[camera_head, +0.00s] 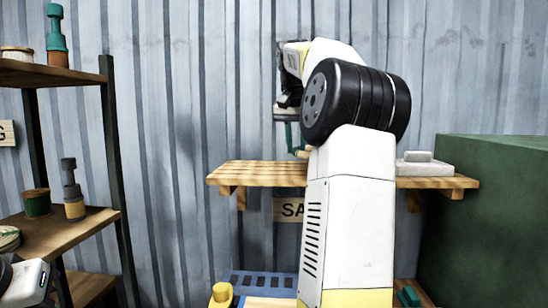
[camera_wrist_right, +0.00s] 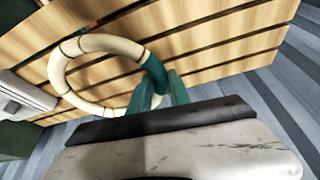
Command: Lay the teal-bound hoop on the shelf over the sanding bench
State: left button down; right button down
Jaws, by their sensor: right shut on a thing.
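The hoop (camera_wrist_right: 60,72) is a cream ring with a teal binding (camera_wrist_right: 154,72) on one side and small brown bands. My right gripper (camera_wrist_right: 161,90) is shut on it at the teal binding, with its teal fingers around the rim. The slatted wooden shelf (camera_head: 245,173) is on the back wall above a partly hidden sign starting "SA". In the wrist view the shelf (camera_wrist_right: 220,42) lies behind the hoop. In the head view my right gripper (camera_head: 291,135) is above the shelf, and my arm hides most of the hoop. I cannot tell whether the hoop touches the shelf.
A pale grey block on a slab (camera_head: 425,166) occupies the shelf's right end; the shelf's left part is bare. A green cabinet (camera_head: 490,220) stands at right. A rack (camera_head: 75,225) with several pots and jars stands at left. A white and black part of mine shows lower left.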

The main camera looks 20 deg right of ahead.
jog(key=shift+d, duration=0.35)
jog(key=shift+f, duration=1.75)
jog(key=shift+f, duration=0.1)
jog(key=c, duration=1.2)
grip_release()
jog(key=v, duration=1.2)
